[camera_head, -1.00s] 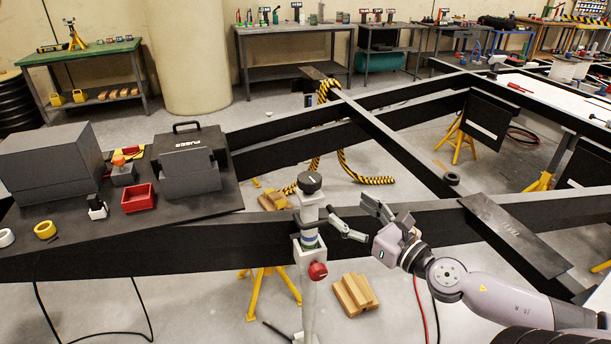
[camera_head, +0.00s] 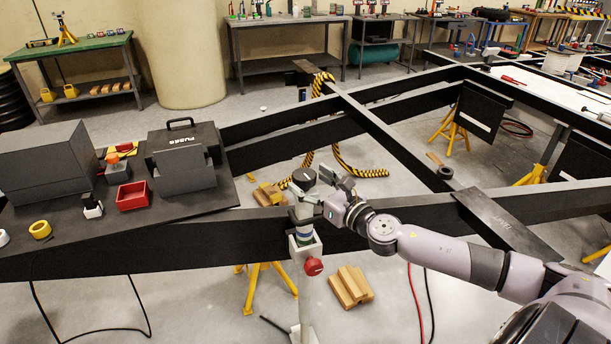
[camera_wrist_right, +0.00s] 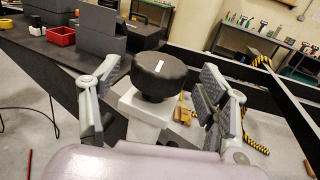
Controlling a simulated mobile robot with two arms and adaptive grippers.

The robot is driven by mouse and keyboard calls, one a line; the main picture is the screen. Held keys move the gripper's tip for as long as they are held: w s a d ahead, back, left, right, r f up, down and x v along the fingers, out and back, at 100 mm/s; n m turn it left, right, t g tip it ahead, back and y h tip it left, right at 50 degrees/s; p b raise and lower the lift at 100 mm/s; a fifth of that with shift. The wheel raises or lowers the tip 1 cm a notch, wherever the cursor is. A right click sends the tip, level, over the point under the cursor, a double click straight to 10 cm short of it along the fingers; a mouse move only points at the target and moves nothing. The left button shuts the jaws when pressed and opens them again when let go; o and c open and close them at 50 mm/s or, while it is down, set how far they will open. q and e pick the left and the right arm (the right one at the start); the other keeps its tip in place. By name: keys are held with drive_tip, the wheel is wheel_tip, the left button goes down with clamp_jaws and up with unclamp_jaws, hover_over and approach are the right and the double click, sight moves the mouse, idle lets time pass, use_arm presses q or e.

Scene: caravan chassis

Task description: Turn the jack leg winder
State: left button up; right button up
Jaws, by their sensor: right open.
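The jack leg winder is a dark round knob (camera_head: 303,178) with a white mark, on top of the pale upright jack leg (camera_head: 307,290). In the right wrist view the knob (camera_wrist_right: 158,74) sits ahead of the fingers on a white block. My right gripper (camera_head: 328,185) is at the top of the jack leg, just right of the knob, with its fingers open. In the wrist view the fingers of the right gripper (camera_wrist_right: 155,100) stand to either side of the knob, with no clear contact. A red knob (camera_head: 313,266) is lower on the leg. My left gripper is not in view.
The black chassis beam (camera_head: 400,222) runs behind the leg. A dark plate at left holds a black case (camera_head: 184,160) and a red bin (camera_head: 132,195). Wooden blocks (camera_head: 350,288) lie on the floor. A yellow stand (camera_head: 262,285) is under the beam.

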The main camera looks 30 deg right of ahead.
drive_tip(key=shift+w+a, duration=0.15)
drive_tip(key=shift+w, duration=1.05)
drive_tip(key=shift+c, duration=0.6)
